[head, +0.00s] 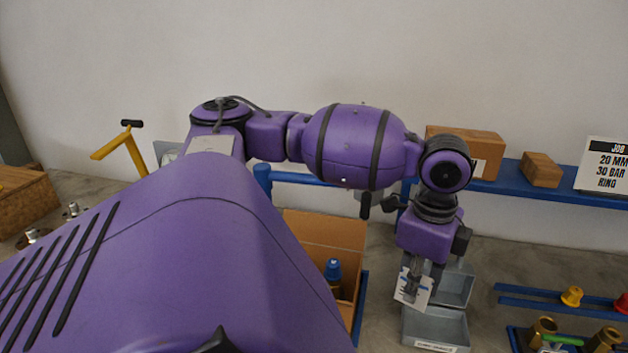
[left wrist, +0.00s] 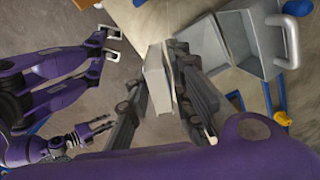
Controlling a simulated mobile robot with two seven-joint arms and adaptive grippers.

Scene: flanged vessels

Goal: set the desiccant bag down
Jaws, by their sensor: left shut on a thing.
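The desiccant bag (head: 405,294) is a small white packet with dark print, in the head view in front of my left gripper's fingers. My left gripper (head: 421,283) points down and is shut on it, over the grey bins. In the left wrist view the bag (left wrist: 156,82) shows as a pale block between the fingers (left wrist: 170,85). Whether its underside touches anything is hidden. My right gripper is outside the head view. A purple arm with small fingers (left wrist: 90,132) shows at the left of the wrist view, too small to tell its state.
Grey bins (head: 435,328) stand below the gripper, the near one with a label. An open cardboard box (head: 325,228) holding a blue-capped item (head: 332,270) is to their left. A blue shelf (head: 510,178) carries boxes behind. Brass fittings (head: 541,329) stand at the right.

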